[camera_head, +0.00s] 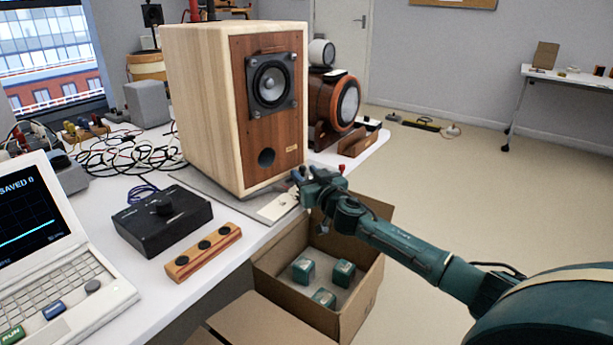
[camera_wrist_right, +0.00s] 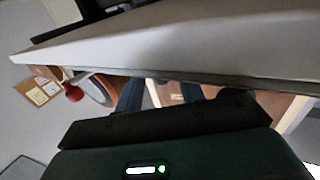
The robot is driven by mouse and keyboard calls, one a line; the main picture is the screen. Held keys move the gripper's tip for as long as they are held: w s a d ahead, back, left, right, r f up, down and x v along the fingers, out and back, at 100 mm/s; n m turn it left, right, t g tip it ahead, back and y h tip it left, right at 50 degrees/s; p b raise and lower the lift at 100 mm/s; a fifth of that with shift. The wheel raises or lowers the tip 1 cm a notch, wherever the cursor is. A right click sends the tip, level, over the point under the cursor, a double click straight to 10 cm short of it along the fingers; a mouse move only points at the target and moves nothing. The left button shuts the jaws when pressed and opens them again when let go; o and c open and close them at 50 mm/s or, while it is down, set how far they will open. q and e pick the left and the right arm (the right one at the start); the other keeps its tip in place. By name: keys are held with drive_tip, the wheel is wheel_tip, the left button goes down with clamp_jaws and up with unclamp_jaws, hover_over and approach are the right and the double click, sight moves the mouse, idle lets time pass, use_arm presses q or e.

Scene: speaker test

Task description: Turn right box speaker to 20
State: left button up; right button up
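The large box speaker (camera_head: 236,110) stands upright on the table, with pale wood sides and a brown front holding a round driver. It rests on a thin grey plate (camera_head: 222,203) with a pale card-like piece at its front edge. My right gripper (camera_head: 318,184) is at the table's edge, just in front of the speaker's lower front corner. Contact cannot be made out. In the right wrist view its dark fingers (camera_wrist_right: 168,94) appear apart, partly hidden by a grey slab. A red-tipped rod (camera_wrist_right: 73,93) shows left of them. My left gripper is out of view.
A laptop (camera_head: 60,255) reads "SAVED 0". An open carton (camera_head: 372,285) with small green boxes stands below my right arm. A brown round speaker (camera_head: 325,105) is behind.

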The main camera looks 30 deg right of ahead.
drive_tip(key=shift+c, duration=0.5)
clamp_jaws()
